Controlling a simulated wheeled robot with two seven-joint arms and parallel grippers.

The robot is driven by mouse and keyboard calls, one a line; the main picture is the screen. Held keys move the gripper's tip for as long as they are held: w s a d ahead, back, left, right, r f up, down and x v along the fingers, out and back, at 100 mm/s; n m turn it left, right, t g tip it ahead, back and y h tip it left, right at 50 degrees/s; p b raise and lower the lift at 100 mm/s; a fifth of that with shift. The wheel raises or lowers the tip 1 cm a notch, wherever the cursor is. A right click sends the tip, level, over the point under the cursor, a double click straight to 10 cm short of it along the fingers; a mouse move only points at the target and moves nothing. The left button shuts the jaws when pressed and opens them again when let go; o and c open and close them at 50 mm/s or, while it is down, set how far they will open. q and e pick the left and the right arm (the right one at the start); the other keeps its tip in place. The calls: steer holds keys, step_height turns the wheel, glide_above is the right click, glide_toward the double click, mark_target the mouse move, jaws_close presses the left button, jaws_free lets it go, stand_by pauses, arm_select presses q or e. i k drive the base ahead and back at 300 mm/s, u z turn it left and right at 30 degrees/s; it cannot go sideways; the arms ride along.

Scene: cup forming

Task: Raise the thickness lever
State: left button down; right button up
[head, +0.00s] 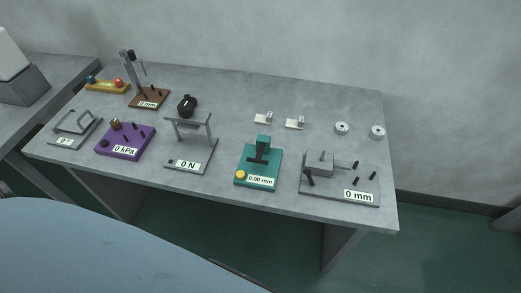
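A teal device (258,167) stands near the front edge of the table, right of centre, with a display reading 0.00 mm (261,181). It has a dark T-shaped part (259,154) under a teal upright head (264,143) and a yellow round knob (240,175) at its front left corner. Which part is the thickness lever cannot be told for certain at this size. Neither of my grippers is in view.
On the grey table (225,95), a grey device reading 0 mm (340,186) stands right of the teal one and a 0 N frame (190,152) left. Further left are a purple 0 kPa device (126,142) and a brown-based stand (148,96).

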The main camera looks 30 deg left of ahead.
mark_target(260, 149)
steer(key=z, duration=1.45)
steer(key=k, duration=0.7)
steer(key=u, duration=0.9)
steer(key=i, duration=0.5)
steer(key=z, duration=0.05)
